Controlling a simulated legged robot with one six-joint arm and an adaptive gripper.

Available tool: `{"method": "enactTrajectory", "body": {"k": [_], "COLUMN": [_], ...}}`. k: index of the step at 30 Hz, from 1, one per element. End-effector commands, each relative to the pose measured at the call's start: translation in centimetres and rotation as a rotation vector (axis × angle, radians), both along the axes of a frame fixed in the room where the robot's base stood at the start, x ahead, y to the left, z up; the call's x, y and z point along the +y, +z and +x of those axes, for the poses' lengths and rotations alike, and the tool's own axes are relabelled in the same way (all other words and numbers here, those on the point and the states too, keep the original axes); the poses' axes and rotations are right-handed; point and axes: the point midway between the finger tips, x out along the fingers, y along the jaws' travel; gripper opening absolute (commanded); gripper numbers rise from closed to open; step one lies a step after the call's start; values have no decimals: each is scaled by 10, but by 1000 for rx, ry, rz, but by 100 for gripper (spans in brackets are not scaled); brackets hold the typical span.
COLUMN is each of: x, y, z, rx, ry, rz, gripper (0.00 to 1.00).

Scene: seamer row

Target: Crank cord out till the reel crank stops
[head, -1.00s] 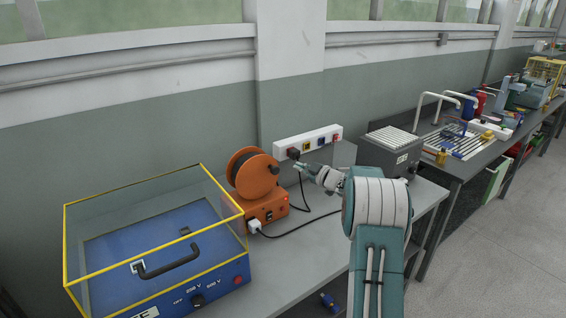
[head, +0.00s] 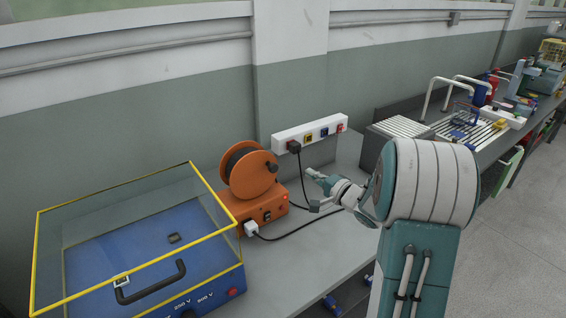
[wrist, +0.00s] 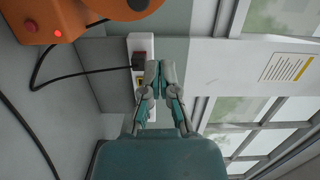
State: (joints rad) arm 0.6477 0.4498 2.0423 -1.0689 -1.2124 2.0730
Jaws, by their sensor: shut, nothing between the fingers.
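The orange cord reel (head: 248,176) stands on its orange base (head: 262,208) on the bench. Its dark crank knob (head: 272,167) sticks out at the right of the round face. My gripper (head: 312,176) is to the right of the knob, apart from it, in front of the wall strip. In the wrist view my gripper (wrist: 160,68) has its fingers together, with nothing held. A black cord (head: 302,228) runs from the base's white plug along the bench.
A socket strip (head: 310,132) with a dark plug (head: 294,146) is on the wall behind my gripper. A clear yellow-edged box (head: 135,240) with a handle fills the left. A grey box (head: 390,140) stands beyond my arm. The front bench top is mostly clear.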

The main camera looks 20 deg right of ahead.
Motion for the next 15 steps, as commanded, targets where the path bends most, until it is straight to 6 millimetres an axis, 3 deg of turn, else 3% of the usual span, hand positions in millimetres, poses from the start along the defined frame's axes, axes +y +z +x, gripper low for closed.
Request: {"method": "enactTrajectory", "body": {"k": [5,15], "x": [7,25], "y": [-1,-1], "z": [18,75], "rx": [1,0], "ry": [4,4], "rz": [4,3], "gripper": [0,0]}}
